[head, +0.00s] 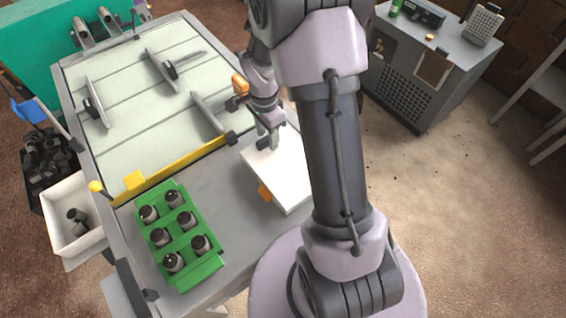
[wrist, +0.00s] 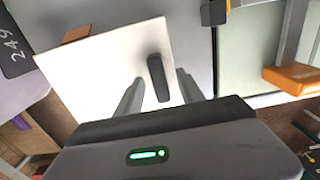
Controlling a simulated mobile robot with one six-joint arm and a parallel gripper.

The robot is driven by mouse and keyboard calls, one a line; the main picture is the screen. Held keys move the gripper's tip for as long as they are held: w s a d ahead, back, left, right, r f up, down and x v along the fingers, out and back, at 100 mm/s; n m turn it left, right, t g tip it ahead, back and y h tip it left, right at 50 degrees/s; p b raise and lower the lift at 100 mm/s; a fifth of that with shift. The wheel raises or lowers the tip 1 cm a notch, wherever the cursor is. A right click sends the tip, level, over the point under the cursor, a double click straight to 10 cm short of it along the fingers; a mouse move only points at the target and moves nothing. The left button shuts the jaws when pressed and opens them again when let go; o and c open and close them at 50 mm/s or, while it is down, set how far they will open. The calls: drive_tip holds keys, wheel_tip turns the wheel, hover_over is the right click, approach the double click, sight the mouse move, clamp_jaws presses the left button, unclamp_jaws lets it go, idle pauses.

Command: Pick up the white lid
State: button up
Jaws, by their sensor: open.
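The white lid (head: 284,181) is a flat square board lying on the grey table, partly hidden by my arm in the head view. In the wrist view the white lid (wrist: 85,75) shows a dark upright handle (wrist: 158,78) near its right edge. My gripper (head: 268,143) is over the lid's far part in the head view. In the wrist view my gripper (wrist: 160,88) is open, with one finger on each side of the handle. I cannot tell whether the fingers touch it.
A green tray (head: 217,223) with several dark plugs stands at the front left. A yellow bar (head: 180,163) edges the pale panel (head: 150,110) behind. A white bin (head: 66,198) hangs at the left.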

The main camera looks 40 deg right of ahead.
clamp_jaws()
drive_tip(key=shift+r, duration=0.1)
